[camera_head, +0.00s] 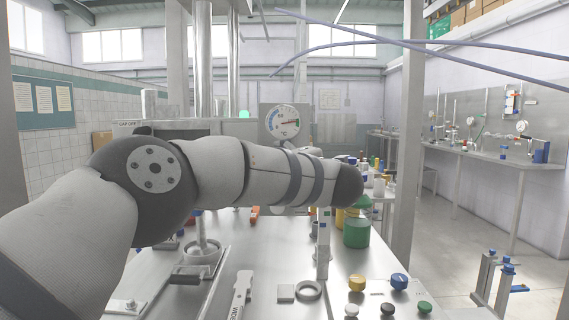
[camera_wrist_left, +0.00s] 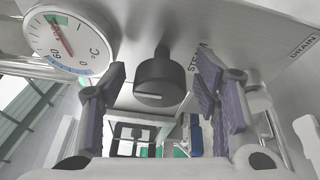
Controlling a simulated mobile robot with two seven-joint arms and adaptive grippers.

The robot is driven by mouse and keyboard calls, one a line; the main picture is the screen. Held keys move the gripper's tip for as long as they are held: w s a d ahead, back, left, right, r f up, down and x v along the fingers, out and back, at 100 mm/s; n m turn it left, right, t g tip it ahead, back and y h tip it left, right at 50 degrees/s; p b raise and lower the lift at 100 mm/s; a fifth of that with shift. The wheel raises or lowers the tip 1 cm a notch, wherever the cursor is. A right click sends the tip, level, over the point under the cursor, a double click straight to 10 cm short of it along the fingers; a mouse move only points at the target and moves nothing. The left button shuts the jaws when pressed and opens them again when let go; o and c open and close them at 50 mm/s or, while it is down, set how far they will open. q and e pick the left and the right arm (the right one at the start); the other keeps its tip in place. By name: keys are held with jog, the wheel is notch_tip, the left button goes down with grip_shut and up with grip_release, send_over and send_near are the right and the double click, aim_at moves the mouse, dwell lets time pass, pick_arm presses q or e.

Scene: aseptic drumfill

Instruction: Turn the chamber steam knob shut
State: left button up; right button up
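The chamber steam knob (camera_wrist_left: 160,80) is black and round, with a pale line across its face. It shows in the left wrist view on a grey panel, beside the printed word STEAM. My left gripper (camera_wrist_left: 163,70) is open, with one finger on each side of the knob and a visible gap on both sides. How deep the fingertips reach along the knob is hard to tell. In the head view my left arm reaches across the middle and hides the gripper and the knob. My right gripper is in neither view.
A round temperature dial (camera_wrist_left: 68,42) sits left of the knob; a dial also shows in the head view (camera_head: 284,122). The word DRAIN is printed further right. A steel table (camera_head: 262,262) carries a green-filled bottle (camera_head: 356,232), a yellow knob (camera_head: 357,283) and a blue knob (camera_head: 399,281).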

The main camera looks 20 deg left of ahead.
pick_arm(q)
jog(key=v, duration=1.2)
